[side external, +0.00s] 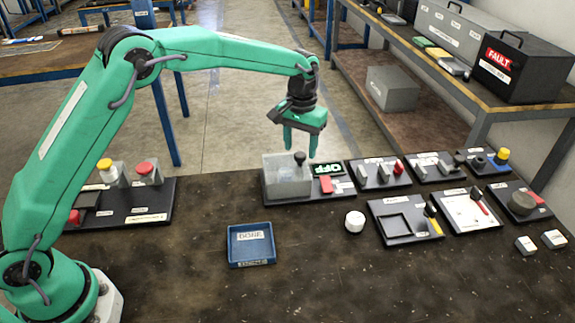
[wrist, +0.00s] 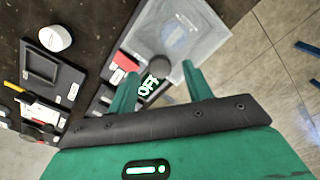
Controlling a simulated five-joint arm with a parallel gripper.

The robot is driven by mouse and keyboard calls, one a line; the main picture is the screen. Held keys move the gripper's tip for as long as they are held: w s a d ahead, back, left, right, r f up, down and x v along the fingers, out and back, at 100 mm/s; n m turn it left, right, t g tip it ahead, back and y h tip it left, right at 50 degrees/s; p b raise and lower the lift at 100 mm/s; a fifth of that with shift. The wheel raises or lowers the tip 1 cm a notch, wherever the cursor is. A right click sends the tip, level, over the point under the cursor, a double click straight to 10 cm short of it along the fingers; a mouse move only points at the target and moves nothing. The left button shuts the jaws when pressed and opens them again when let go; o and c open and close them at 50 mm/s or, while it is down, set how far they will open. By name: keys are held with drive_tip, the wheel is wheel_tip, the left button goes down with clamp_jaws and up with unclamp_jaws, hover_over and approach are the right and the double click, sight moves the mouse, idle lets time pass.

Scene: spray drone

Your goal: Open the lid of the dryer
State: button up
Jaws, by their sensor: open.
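The dryer is a translucent grey box (side external: 286,182) on a dark base plate, with its lid shut. A black knob (side external: 299,158) stands on the lid near its right side. My gripper (side external: 300,153) points straight down over it, with its green fingers open on either side of the knob. In the wrist view, the knob (wrist: 158,66) shows between the tips of my gripper (wrist: 157,74), and the clear lid (wrist: 195,35) lies beyond. The fingers do not appear closed on the knob. A display reading OFF (side external: 327,169) and a red switch (side external: 325,185) sit beside the box.
Several black panels with switches, such as one with a square recess (side external: 397,224), fill the right. A blue tray (side external: 251,245) and a white round piece (side external: 355,221) lie in front. A panel with yellow and red buttons (side external: 147,170) stands left.

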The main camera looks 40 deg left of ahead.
drive_tip(key=shift+f, duration=0.75)
clamp_jaws()
drive_tip(key=shift+a, duration=0.1)
drive_tip(key=s+a, duration=0.7)
drive_tip(key=shift+s+a, duration=0.2)
unclamp_jaws()
